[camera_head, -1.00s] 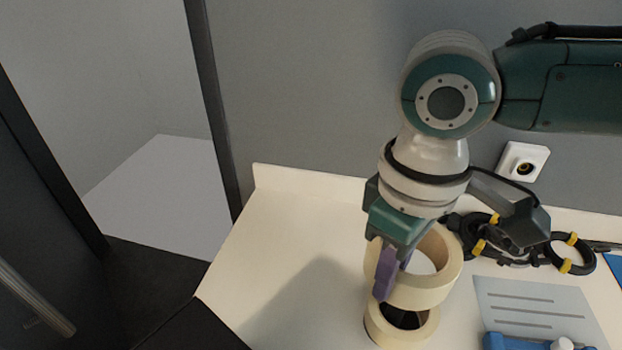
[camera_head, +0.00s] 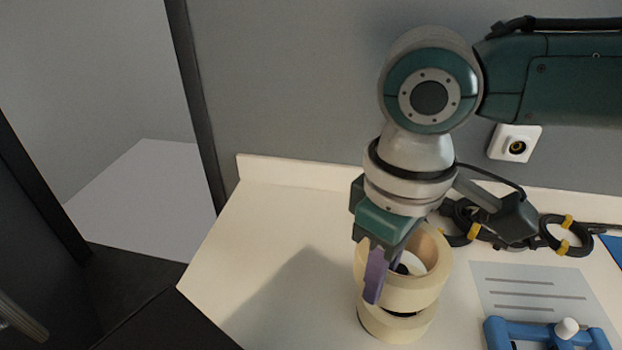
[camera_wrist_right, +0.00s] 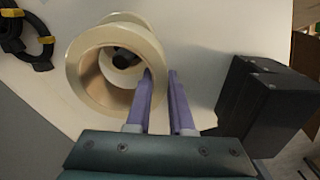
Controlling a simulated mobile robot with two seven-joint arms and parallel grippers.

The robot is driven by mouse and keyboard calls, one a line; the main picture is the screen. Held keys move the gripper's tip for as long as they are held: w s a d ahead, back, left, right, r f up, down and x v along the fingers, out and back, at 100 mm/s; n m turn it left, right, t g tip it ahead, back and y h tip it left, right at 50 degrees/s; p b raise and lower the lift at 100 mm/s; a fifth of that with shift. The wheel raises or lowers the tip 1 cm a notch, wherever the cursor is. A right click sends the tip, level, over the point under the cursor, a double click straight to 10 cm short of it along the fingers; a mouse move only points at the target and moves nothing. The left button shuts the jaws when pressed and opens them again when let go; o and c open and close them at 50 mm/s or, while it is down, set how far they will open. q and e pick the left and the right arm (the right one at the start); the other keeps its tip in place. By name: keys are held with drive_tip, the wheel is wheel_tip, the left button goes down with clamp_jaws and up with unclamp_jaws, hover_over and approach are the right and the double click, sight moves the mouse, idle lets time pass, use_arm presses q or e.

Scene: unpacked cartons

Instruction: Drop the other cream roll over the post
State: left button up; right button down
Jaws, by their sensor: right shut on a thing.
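My right gripper (camera_head: 373,292) is shut on the wall of a cream roll (camera_head: 430,290), one finger inside the ring and one outside. The held roll hangs over another cream roll (camera_head: 398,329) that lies on the table, and hides much of it. The dark tip of the post (camera_head: 403,269) shows through the held roll's hole. In the right wrist view, the held roll (camera_wrist_right: 84,84) is left of my purple fingers, with the dark post (camera_wrist_right: 124,59) seen inside its opening. Whether the held roll touches the lower one is hard to tell. My left gripper is not in view.
A blue-framed item with a white knob (camera_head: 567,328) stands at the lower right, beside a grey slotted sheet (camera_head: 530,290). Black cable coils with yellow ties (camera_head: 566,236) lie behind. A wall (camera_head: 300,100) closes the back. The table's left part (camera_head: 270,240) is clear.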

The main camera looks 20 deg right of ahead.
drive_tip(key=shift+f+b, duration=0.9)
drive_tip(key=shift+f, duration=0.95)
drive_tip(key=shift+c, duration=1.6)
unclamp_jaws()
wheel_tip(320, 180, up, 5)
drive_tip(key=p, duration=0.5)
drive_tip(key=shift+f, duration=0.2)
wheel_tip(320, 180, up, 4)
drive_tip(key=p, duration=0.4)
drive_tip(key=shift+f+p, duration=0.2)
drive_tip(key=shift+p, duration=0.15)
